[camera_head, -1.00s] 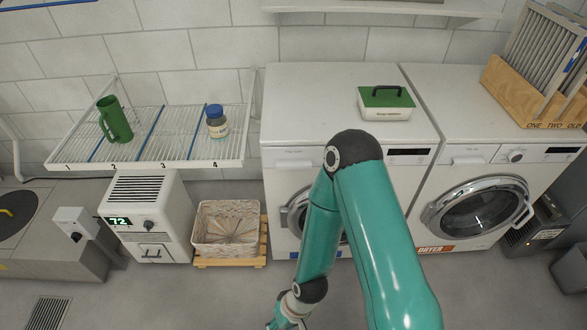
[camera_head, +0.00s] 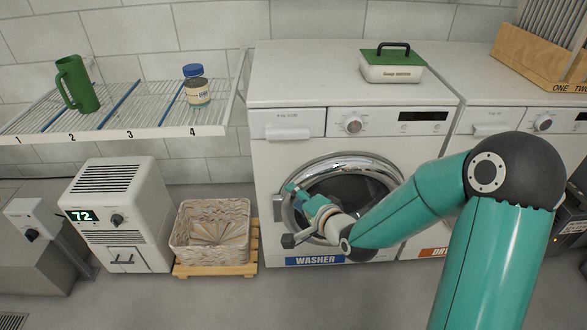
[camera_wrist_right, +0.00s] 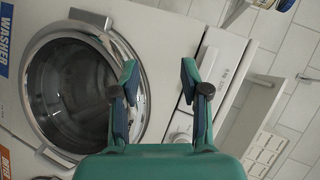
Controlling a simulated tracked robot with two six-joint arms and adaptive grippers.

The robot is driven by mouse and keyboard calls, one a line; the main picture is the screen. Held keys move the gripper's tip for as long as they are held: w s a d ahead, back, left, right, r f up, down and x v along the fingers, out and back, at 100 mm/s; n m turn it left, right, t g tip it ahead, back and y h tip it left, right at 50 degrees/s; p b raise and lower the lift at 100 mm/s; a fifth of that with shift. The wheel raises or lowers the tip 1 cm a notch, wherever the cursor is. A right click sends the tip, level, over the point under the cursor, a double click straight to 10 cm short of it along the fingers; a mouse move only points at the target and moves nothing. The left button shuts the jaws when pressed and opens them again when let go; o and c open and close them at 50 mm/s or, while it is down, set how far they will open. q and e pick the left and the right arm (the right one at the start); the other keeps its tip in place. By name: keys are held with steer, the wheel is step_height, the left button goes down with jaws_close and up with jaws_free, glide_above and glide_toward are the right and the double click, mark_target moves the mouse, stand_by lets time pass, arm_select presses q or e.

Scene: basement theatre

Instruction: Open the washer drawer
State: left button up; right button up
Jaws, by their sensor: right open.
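The washer (camera_head: 350,85) is a white front loader with a blue WASHER label. Its drawer (camera_head: 288,124) is the white panel at the upper left of its front, flush and shut. In the right wrist view the drawer (camera_wrist_right: 222,62) lies sideways, beyond and above the fingers. My right gripper (camera_head: 297,192) is in front of the left part of the round washer door, below the drawer. In the wrist view the right gripper (camera_wrist_right: 158,80) has its fingers spread, with nothing between them. My left gripper is not in view.
The round door (camera_head: 350,185) and the knob (camera_head: 352,126) are close to the right gripper. A green-lidded box (camera_head: 392,70) stands on top. A wicker basket (camera_head: 212,230) stands on a pallet at left. A rack (camera_head: 110,115) is on the left wall. The dryer (camera_head: 490,95) is at right.

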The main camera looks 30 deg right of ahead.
steer(key=s+d+r+m+t+h+b, duration=0.1)
steer(key=d+r+m+t+h+b, duration=0.1)
steer(key=d+r+m+t+b, duration=0.25)
arm_select(q)
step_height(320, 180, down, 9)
steer(key=b, duration=0.1)
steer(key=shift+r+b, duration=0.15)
steer(key=shift+b, duration=0.15)
arm_select(e)
glide_toward(288, 137)
steer(key=shift+n+g, duration=0.35)
steer(key=w, duration=0.3)
steer(key=w+d, duration=0.1)
steer(key=w, duration=0.4)
steer(key=shift+w+d+r, duration=0.2)
steer(key=shift+w, duration=0.2)
